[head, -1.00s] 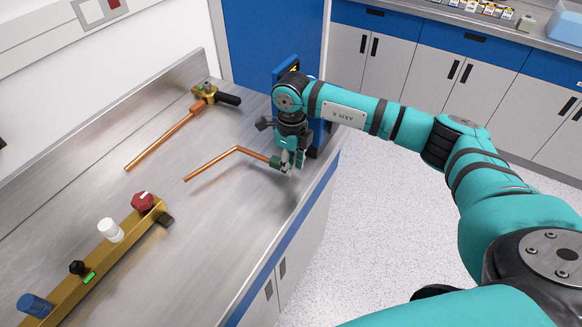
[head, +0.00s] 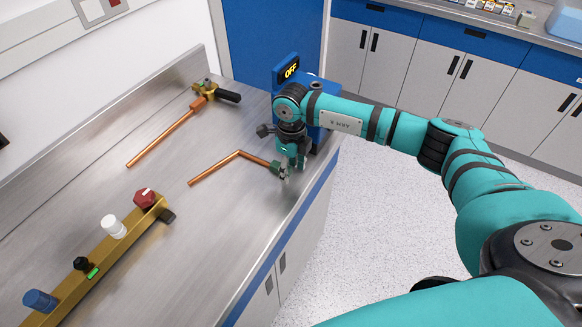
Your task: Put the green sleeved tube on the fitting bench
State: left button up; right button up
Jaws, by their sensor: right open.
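The green sleeved tube is a bent copper tube (head: 238,154) with a dark green sleeve (head: 275,167) at its right end. It lies on the steel fitting bench (head: 190,240), near the right edge. My right gripper (head: 284,174) points down at the sleeve end, with its fingers around or beside the sleeve. It is open, and the fingers partly hide the sleeve. I cannot tell whether they touch it. My left gripper is not in view.
A straight copper tube (head: 160,138) with a brass valve (head: 205,92) lies at the back. A brass manifold (head: 95,262) with coloured knobs stands at the left front. Bare bench lies in the middle front.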

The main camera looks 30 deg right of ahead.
notch_tip(320, 180, up, 12)
jog(key=b, duration=0.3)
jog(key=shift+r+b, duration=0.15)
jog(key=shift+b, duration=0.2)
